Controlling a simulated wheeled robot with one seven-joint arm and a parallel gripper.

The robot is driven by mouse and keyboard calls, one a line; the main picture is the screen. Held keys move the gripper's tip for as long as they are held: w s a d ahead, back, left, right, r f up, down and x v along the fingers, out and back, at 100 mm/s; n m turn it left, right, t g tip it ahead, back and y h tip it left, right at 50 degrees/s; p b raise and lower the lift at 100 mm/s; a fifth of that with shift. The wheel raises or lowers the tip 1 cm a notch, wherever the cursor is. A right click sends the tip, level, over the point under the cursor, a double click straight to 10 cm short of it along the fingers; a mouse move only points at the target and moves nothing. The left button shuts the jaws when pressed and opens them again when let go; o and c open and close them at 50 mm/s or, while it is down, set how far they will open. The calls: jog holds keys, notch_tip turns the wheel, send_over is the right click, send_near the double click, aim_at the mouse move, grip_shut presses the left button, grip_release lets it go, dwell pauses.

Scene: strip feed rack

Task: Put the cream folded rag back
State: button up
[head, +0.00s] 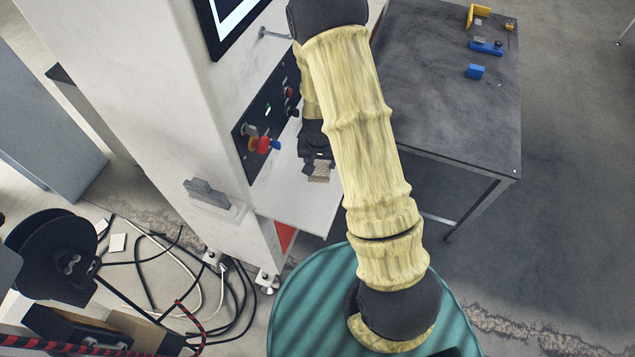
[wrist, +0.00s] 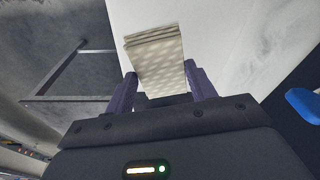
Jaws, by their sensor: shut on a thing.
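My gripper (wrist: 160,95) is shut on the cream folded rag (wrist: 155,55), a layered cloth with a pale dotted pattern, gripped between the two dark fingers. In the head view my gripper (head: 318,160) is partly hidden behind my own arm, in front of the machine's control panel. The rag (head: 320,171) shows there as a small tan block at the fingertips, over the white ledge. I cannot tell whether the rag touches the ledge.
The white ledge (head: 285,205) juts from the machine below the control panel (head: 262,135), which carries red and blue knobs. A dark table (head: 440,90) with blue and yellow parts stands at the right. A black reel (head: 60,255) and loose cables lie at lower left.

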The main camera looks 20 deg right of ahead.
aim_at(319, 165)
jog(key=r+m, duration=0.1)
jog(key=a+r+m, duration=0.1)
jog(key=r, duration=0.1)
jog(key=shift+s, duration=0.2)
jog(key=shift+r+m, duration=0.2)
jog(key=shift+m, duration=0.2)
jog(key=shift+w+d, duration=0.1)
jog(key=shift+r, duration=0.1)
jog(key=shift+f+p, duration=0.3)
jog(key=shift+f, duration=2.65)
jog(key=shift+f+p, duration=0.45)
jog(key=shift+f, duration=1.65)
